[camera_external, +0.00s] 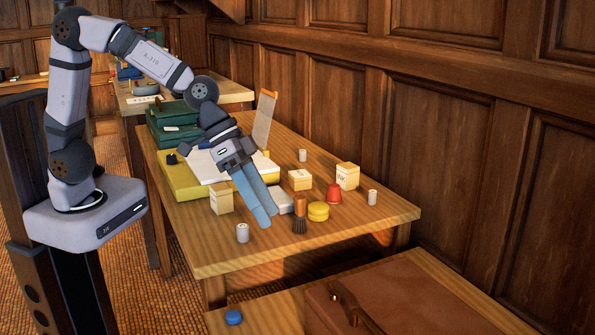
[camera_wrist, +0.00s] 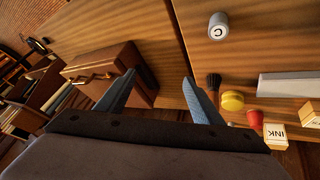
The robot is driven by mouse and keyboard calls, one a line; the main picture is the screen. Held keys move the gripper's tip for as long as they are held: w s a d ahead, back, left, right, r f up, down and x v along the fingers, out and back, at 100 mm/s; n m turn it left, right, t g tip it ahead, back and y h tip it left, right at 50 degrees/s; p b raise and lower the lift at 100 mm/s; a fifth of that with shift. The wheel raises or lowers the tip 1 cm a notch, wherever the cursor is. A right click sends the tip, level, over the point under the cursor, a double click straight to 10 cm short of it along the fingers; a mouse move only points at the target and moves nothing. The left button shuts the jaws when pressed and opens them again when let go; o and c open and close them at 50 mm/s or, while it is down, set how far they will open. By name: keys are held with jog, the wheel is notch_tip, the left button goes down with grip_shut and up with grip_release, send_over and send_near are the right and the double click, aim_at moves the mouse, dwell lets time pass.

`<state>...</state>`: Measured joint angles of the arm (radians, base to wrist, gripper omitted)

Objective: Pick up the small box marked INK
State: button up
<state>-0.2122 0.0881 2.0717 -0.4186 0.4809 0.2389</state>
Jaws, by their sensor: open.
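The small cream box marked INK (camera_external: 347,177) stands on the wooden table at the right, behind a red cup-like object. In the wrist view the INK box (camera_wrist: 275,136) is at the lower right, with its lettering visible. My gripper (camera_external: 266,221) hangs over the table's near part, left of the INK box and apart from it. In the wrist view my gripper (camera_wrist: 160,78) has its two blue fingers spread, with nothing between them. Two similar cream boxes stand nearby, one at the left (camera_external: 221,199) and one in the middle (camera_external: 300,180).
The red object (camera_external: 334,193), a yellow round tin (camera_external: 318,211), a brush (camera_external: 300,220) and a white cylinder (camera_external: 372,198) stand near the INK box. Another white cylinder (camera_external: 242,232) is at the front. A brown case (camera_external: 385,290) lies on the nearer table. Panelled wall runs behind.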

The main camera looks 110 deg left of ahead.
jog(key=w+a+r+n+t+y+p, duration=0.1)
jog(key=w+a+r+y, duration=0.15)
jog(key=a, duration=0.35)
jog(key=w+a+r+n+t+y, duration=0.1)
jog(key=w+a+r+n, duration=0.1)
jog(key=w+a, duration=0.35)
jog(key=n+y+b, duration=0.2)
jog(key=n+y, duration=0.1)
jog(key=y, duration=0.4)
send_near(346, 166)
jog(key=w+f, duration=0.1)
jog(key=w+a+f, duration=0.1)
jog(key=shift+w+a+f, duration=0.1)
jog(key=shift+w, duration=0.25)
jog(key=shift+s+a+n+y, duration=0.2)
jog(key=shift+a+n+y, duration=0.1)
jog(key=shift+a+y, duration=0.2)
jog(key=shift+x, duration=1.05)
jog(key=shift+p+x, duration=0.55)
jog(key=shift+x, duration=2)
jog(key=c, duration=1.2)
